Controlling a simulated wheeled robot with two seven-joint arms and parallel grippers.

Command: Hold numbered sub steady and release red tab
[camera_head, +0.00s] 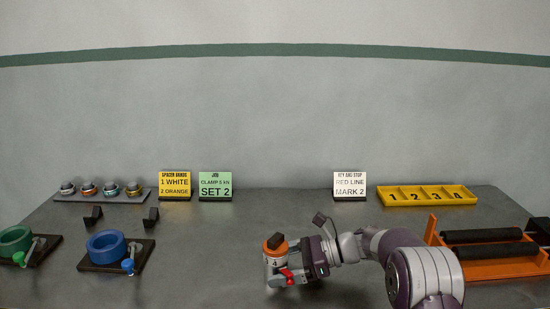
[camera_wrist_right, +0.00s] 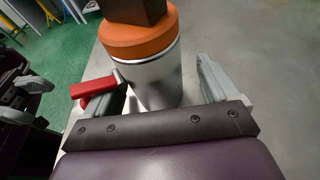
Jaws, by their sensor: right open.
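A silver-grey cylinder with an orange top band (camera_head: 275,255) and a dark block above it stands at the middle front of the bench. A digit 4 shows on its side in the head view. A red tab (camera_head: 287,273) sticks out near it. My right gripper (camera_head: 285,278) is at the cylinder, reaching in from the right. In the right wrist view the cylinder (camera_wrist_right: 155,80) stands between the open fingers, with a gap at the right finger. The red tab (camera_wrist_right: 93,88) lies beside the left finger there; contact is unclear.
A blue ring (camera_head: 106,245) and a green ring (camera_head: 15,240) sit on dark plates at left. A yellow numbered tray (camera_head: 427,195) and an orange rack (camera_head: 490,265) with black rollers are at right. Signs, including MARK 2 (camera_head: 350,186), stand along the back.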

